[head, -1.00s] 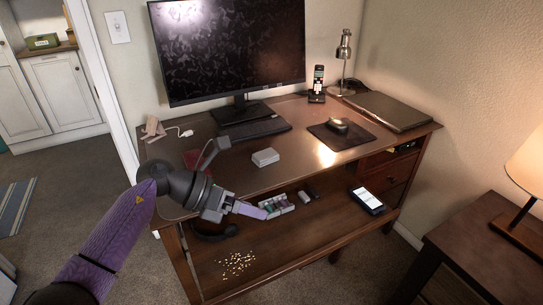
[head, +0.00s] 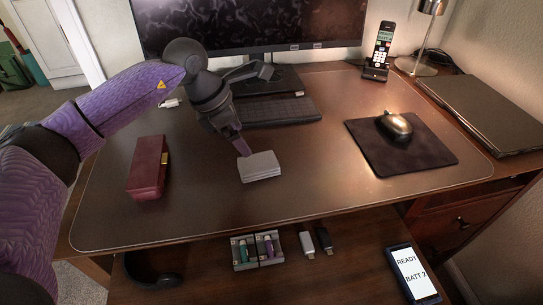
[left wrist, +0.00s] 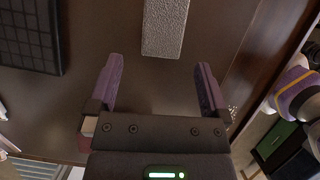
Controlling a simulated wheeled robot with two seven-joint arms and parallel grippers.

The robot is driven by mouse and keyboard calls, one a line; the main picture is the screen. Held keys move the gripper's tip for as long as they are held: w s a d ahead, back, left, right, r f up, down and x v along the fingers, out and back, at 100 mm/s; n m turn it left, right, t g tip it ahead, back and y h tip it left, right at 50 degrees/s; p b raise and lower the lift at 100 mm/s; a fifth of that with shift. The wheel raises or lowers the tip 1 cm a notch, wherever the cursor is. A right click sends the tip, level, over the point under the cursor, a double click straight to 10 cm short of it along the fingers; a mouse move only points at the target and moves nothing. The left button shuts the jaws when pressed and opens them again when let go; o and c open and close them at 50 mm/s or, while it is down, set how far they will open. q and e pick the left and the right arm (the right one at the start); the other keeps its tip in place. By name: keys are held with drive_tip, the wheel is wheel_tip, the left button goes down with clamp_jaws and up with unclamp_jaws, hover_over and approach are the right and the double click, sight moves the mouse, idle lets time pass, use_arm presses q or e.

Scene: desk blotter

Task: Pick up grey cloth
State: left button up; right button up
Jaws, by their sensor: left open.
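The grey cloth (head: 260,167) is a small folded, light grey pad lying flat on the desk's blotter (head: 310,190), left of centre. In the left wrist view it is the textured grey strip (left wrist: 163,28) at the top edge, partly cut off, ahead of the gap between my fingers. My left gripper (head: 239,148) is above the desk, at the cloth's upper left edge in the head view. Its fingers are apart and empty in the left wrist view (left wrist: 160,66). I cannot tell how high they are. My right gripper is in neither view.
A dark red box (head: 148,168) lies left of the cloth, and a keyboard (head: 275,110) lies behind it. A mouse (head: 395,126) on a dark pad (head: 375,152) is to the right. A battery tray (head: 258,250) and a phone (head: 411,275) are on the lower shelf. The blotter's front part is clear.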

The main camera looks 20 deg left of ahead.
sight(258, 162)
use_arm(q)
drive_tip(key=b+x, duration=0.1)
drive_tip(key=x, duration=0.1)
drive_tip(key=b+x, duration=0.1)
drive_tip(key=x, duration=0.2)
drive_tip(key=b+x, duration=0.2)
drive_tip(key=x, duration=0.1)
drive_tip(key=shift+s+d+f, duration=0.15)
drive_tip(key=shift+s+f, duration=0.05)
drive_tip(key=shift+f, duration=0.1)
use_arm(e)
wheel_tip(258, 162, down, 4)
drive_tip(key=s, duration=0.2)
use_arm(q)
drive_tip(key=shift+w, duration=0.1)
drive_tip(key=shift+r, duration=0.1)
drive_tip(key=shift+c, duration=0.4)
drive_tip(key=c, duration=1)
drive_tip(key=shift+o, duration=0.2)
wheel_tip(258, 162, up, 10)
drive_tip(key=p, duration=0.4)
drive_tip(key=shift+p, duration=0.35)
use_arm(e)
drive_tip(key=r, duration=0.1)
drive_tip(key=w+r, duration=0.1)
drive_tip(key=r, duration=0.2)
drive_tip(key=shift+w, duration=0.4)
